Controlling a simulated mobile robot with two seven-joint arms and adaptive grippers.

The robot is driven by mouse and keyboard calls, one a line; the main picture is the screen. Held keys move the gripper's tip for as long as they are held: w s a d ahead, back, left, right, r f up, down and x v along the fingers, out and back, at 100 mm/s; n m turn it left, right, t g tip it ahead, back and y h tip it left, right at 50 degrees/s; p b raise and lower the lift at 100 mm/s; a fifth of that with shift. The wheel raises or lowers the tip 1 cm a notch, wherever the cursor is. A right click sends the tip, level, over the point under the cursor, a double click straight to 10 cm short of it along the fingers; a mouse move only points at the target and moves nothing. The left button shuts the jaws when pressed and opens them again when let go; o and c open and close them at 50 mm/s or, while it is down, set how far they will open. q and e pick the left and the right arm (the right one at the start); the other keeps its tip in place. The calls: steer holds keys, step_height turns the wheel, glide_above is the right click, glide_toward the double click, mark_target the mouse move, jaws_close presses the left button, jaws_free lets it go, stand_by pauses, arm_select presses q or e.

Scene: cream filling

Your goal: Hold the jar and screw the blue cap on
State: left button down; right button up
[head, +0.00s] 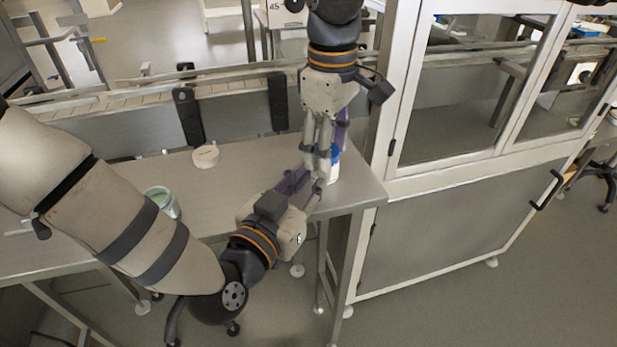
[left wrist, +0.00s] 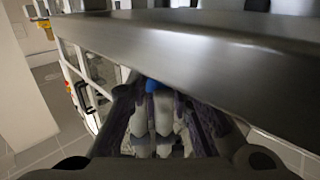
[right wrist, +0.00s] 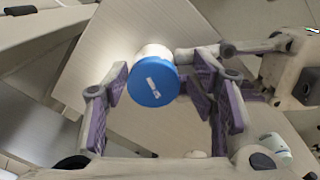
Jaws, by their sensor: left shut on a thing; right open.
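The white jar (right wrist: 155,51) stands upright near the right end of the table, with the blue cap (right wrist: 153,82) on its top; I cannot tell how tightly it sits. In the head view the jar (head: 333,172) and cap (head: 335,153) are partly hidden behind the grippers. My left gripper (head: 312,183) reaches in from the front left and is shut on the jar's side. My right gripper (right wrist: 163,85) points down from above, open, with its purple pads apart on either side of the cap. The left wrist view shows only a bit of the blue cap (left wrist: 152,86).
A round white item (head: 205,156) and a cup with pale green on it (head: 162,201) stand on the metal table (head: 235,185), left of the jar. A conveyor (head: 135,105) runs behind the table. A glass-doored cabinet (head: 470,200) stands close on the right.

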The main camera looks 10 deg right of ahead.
arm_select(q)
steer(key=shift+s+d, duration=0.35)
steer(key=shift+s, duration=0.1)
arm_select(e)
steer(key=shift+w+a+r+n, duration=0.15)
steer(key=shift+a+n, duration=0.1)
steer(key=shift+n, duration=0.3)
steer(key=shift+w+a+r+n, duration=0.15)
steer(key=shift+a+n, duration=0.1)
steer(key=shift+n, duration=0.3)
steer(key=n, duration=0.3)
steer(key=shift+w+d+f, duration=0.15)
steer(key=shift+w, duration=0.1)
steer(key=shift+n, duration=0.3)
steer(key=n, duration=0.3)
steer(key=shift+w, duration=0.25)
arm_select(q)
steer(key=shift+w, duration=0.15)
arm_select(e)
steer(key=n, duration=0.2)
steer(key=shift+w+n, duration=0.15)
steer(key=shift+n, duration=0.25)
arm_select(q)
steer(key=shift+a, duration=0.15)
